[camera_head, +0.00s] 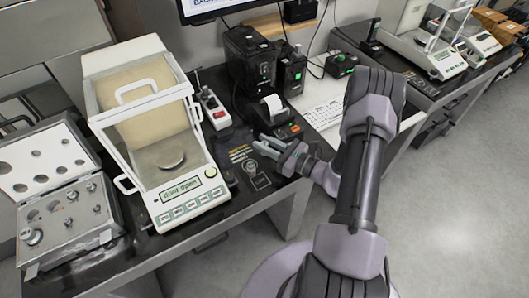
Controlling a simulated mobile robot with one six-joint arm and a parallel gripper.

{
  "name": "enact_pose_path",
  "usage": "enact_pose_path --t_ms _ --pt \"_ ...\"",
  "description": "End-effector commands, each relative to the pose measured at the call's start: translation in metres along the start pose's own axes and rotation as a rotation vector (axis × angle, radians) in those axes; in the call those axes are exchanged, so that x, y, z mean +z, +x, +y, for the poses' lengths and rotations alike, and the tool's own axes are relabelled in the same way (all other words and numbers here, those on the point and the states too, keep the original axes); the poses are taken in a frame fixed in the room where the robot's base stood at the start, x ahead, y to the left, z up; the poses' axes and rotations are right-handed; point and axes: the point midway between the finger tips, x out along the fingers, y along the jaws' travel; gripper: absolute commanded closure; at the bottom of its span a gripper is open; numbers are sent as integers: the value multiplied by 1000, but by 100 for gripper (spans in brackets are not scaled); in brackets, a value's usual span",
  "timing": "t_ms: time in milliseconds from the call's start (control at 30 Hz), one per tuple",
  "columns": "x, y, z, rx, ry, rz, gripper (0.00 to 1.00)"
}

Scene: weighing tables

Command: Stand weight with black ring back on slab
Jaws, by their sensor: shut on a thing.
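My gripper (268,147) is low over the dark bench slab (262,190), right of the balance and in front of the small printer. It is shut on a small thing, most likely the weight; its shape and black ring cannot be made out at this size. Just below and left of the fingers, the slab bears yellow print and a white outlined mark (255,174). Whether the held thing touches the slab cannot be told.
The balance (180,208) shows "door open", with a round pan (171,158) inside its glass housing. An open weight case (112,214) with several weights stands at left. A printer (271,108), black devices (249,58) and a keyboard (324,114) are behind.

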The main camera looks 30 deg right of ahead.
Motion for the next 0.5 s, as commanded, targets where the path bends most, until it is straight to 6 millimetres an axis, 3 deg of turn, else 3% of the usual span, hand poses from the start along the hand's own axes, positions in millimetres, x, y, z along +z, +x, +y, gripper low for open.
enact_pose_path --t_ms 267,500 --pt "-38 5 -5 0 3 0 100" --pt "-36 4 -5 1 1 0 100"
